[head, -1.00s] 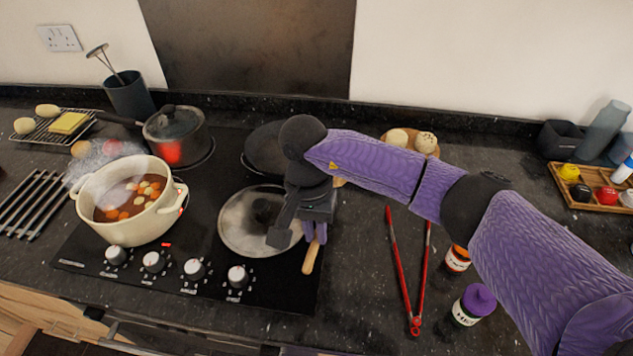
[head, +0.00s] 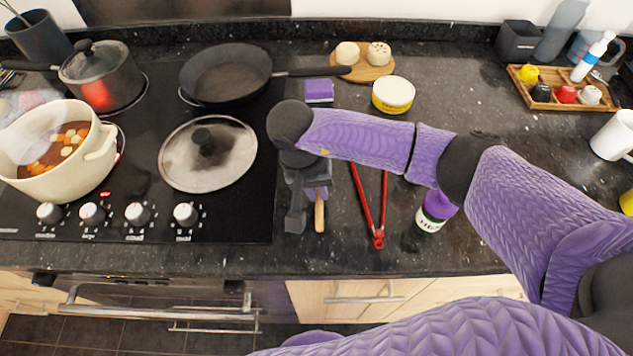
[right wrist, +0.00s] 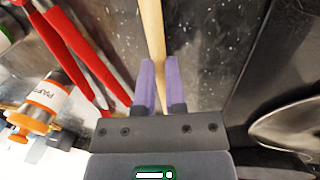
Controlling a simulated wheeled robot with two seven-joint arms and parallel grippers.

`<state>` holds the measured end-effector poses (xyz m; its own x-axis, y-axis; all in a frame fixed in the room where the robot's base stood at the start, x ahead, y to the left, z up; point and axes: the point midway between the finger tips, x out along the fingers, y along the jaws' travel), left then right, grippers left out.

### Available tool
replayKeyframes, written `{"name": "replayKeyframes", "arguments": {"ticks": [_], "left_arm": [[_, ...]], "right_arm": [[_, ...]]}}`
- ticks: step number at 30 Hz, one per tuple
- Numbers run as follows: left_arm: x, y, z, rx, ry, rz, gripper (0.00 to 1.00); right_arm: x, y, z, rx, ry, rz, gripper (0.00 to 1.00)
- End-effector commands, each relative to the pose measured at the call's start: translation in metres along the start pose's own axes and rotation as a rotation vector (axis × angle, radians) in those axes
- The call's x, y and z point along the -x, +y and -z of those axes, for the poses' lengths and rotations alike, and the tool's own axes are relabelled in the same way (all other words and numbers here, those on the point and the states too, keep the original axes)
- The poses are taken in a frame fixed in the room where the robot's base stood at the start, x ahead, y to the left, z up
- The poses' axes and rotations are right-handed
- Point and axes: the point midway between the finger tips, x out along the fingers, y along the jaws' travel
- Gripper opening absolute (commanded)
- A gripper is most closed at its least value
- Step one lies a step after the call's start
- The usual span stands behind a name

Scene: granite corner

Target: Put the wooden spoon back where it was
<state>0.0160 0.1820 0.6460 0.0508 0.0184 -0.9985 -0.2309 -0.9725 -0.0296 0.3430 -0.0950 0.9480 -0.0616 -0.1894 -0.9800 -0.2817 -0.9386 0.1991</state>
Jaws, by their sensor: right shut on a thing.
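The wooden spoon shows as a pale handle (head: 319,215) sticking out below my right gripper (head: 312,196) in the head view. In the right wrist view its handle (right wrist: 151,25) runs between the two purple fingers of my right gripper (right wrist: 158,65), which are shut on it. The gripper is over the dark counter just right of the hob, between the glass lid (head: 208,155) and the red tongs (head: 377,215). The spoon's bowl is hidden in both views. I cannot tell whether the spoon touches the counter. My left gripper is not in view.
A spice jar (head: 433,212) stands right of the tongs, and an orange-capped jar (right wrist: 42,102) shows in the wrist view. A purple sponge (head: 319,91) and yellow tub (head: 393,95) lie behind. The soup pot (head: 95,150) steams at left. The front counter strip is mostly clear.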

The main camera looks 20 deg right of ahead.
Motion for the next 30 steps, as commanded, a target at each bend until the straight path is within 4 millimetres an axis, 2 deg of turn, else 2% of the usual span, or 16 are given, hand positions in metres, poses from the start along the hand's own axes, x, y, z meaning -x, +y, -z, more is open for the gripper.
{"name": "replayKeyframes", "arguments": {"ticks": [1,8,9,14,19,20,24,26,30], "left_arm": [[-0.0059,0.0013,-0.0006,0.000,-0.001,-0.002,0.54],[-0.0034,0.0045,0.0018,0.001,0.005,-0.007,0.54],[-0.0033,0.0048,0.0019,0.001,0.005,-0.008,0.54],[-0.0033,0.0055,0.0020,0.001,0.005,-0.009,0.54],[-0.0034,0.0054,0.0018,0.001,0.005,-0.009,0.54],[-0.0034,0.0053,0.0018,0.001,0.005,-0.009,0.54],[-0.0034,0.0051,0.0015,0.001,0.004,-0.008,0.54],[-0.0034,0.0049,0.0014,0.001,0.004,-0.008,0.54],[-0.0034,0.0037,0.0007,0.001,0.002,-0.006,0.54]], "right_arm": [[-0.0060,-0.0013,0.0003,0.000,0.000,0.000,0.00],[-0.0033,-0.0007,0.0003,-0.002,0.001,0.001,0.00],[-0.0033,-0.0007,0.0003,-0.002,0.001,0.001,0.20],[-0.0033,-0.0007,0.0003,-0.002,0.000,0.001,0.54],[-0.0034,-0.0006,0.0003,-0.002,0.000,0.001,0.55],[-0.0034,-0.0006,0.0002,-0.002,0.000,0.001,0.59],[-0.0035,-0.0007,0.0002,-0.002,0.000,0.001,0.89],[-0.0035,-0.0007,0.0002,-0.002,0.000,0.001,1.00],[-0.0035,-0.0007,0.0002,-0.002,0.000,0.001,1.00]]}}
